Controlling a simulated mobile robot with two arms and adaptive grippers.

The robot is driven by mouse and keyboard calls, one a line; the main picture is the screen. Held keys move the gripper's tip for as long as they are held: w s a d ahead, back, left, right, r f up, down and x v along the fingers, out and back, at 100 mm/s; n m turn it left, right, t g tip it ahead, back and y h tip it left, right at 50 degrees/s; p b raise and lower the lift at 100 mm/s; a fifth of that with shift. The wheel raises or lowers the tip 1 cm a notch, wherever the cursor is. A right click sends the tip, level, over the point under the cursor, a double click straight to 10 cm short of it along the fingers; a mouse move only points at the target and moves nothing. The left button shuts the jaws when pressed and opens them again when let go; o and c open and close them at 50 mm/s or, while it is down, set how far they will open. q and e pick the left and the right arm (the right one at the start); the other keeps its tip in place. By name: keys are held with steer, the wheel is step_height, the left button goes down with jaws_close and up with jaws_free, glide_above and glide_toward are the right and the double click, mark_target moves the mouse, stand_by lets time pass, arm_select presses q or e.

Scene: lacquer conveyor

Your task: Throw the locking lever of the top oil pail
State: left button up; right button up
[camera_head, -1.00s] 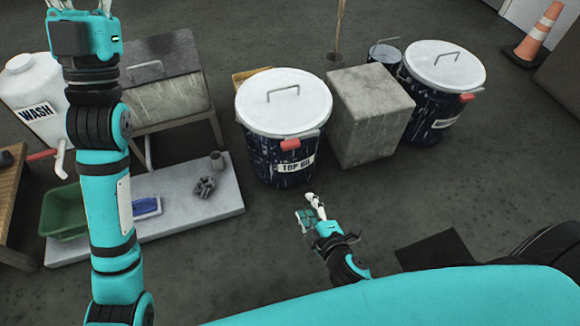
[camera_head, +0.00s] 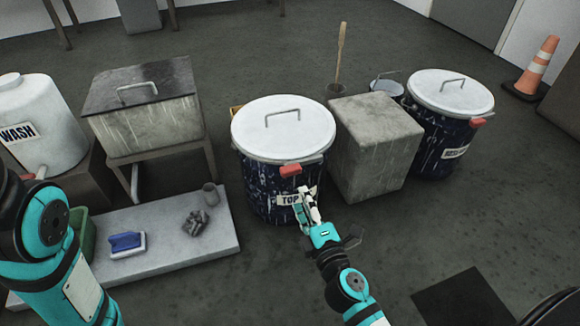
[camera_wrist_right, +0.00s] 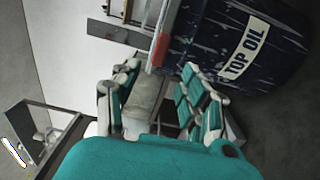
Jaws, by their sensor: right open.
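The top oil pail (camera_head: 262,192) is dark blue with white streaks, a white lid (camera_head: 283,128) with a wire handle, and a label reading "TOP OIL". Its red locking lever (camera_head: 290,170) sits at the front of the rim; it also shows in the right wrist view (camera_wrist_right: 160,50). My right gripper (camera_head: 306,198) is open and empty in front of the label, below the lever in the head view; its fingers also show in the right wrist view (camera_wrist_right: 160,100). It partly hides the label. My left arm enters at lower left; its gripper is out of frame.
A grey block (camera_head: 375,145) stands right of the pail, with a second lidded pail (camera_head: 432,145) beyond it. At left are a low slab (camera_head: 180,245) with a blue brush (camera_head: 127,243), a metal tank (camera_head: 150,115) and a wash container (camera_head: 40,125). Floor in front is clear.

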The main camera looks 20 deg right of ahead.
mark_target(291, 174)
steer(key=w, duration=0.5)
steer(key=w+p, duration=0.1)
steer(key=w, duration=0.4)
steer(key=shift+w+a, duration=0.2)
steer(key=shift+w, duration=0.2)
steer(key=shift+f, duration=0.1)
jaws_close()
